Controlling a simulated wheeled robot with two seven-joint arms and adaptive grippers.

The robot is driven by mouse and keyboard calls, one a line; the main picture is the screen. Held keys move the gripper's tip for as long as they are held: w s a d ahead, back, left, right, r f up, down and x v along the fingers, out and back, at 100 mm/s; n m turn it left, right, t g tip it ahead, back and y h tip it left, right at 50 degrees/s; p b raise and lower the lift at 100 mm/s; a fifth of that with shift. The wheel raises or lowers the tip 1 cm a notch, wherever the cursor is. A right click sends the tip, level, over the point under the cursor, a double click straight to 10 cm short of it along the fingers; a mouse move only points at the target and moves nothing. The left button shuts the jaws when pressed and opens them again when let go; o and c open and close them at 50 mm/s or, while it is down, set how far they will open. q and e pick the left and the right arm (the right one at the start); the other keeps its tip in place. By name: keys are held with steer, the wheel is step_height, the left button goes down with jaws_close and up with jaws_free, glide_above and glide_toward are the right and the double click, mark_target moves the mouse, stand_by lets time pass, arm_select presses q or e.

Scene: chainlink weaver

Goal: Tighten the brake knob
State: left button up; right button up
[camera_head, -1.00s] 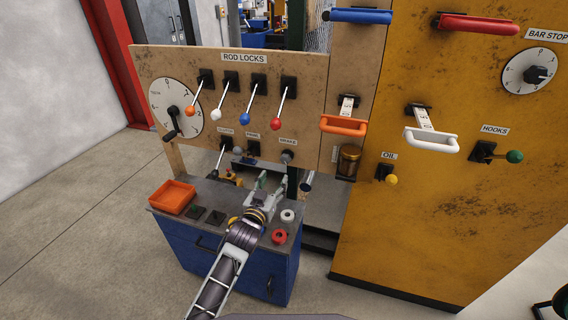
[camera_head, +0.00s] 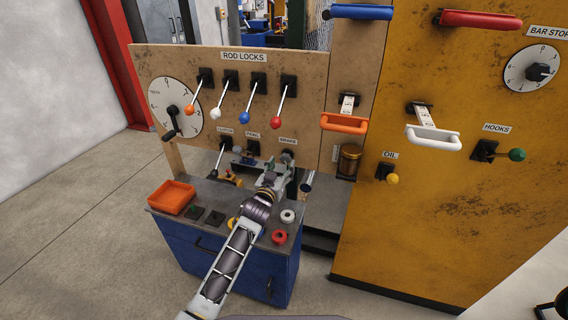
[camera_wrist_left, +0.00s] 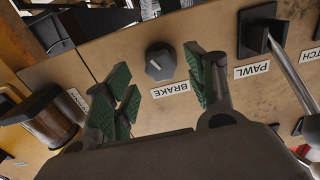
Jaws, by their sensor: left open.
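The brake knob (camera_wrist_left: 160,62) is a dark grey, faceted knob on the tan panel, beside its BRAKE label (camera_wrist_left: 170,89). In the head view the knob (camera_head: 288,154) sits under that label, close to my left gripper (camera_head: 279,169). My left gripper is open, with green-padded fingers; it also shows in the wrist view (camera_wrist_left: 160,82). There, the knob appears between the two fingers and a little beyond their tips, with no contact visible. The head view does not clearly show the gap. My right gripper is not in view.
The PAWL lever (camera_wrist_left: 262,35) stands close to one finger in the wrist view. Below the arm, a blue cabinet (camera_head: 228,262) carries an orange tray (camera_head: 172,197) and red and white rings.

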mark_target(284, 161)
arm_select(q)
steer(key=shift+x, duration=1.1)
steer(key=shift+w+d, duration=0.15)
steer(key=shift+w, duration=0.4)
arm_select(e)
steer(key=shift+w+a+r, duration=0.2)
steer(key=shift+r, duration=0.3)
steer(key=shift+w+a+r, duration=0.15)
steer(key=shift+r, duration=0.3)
arm_select(q)
steer(key=c, duration=1)
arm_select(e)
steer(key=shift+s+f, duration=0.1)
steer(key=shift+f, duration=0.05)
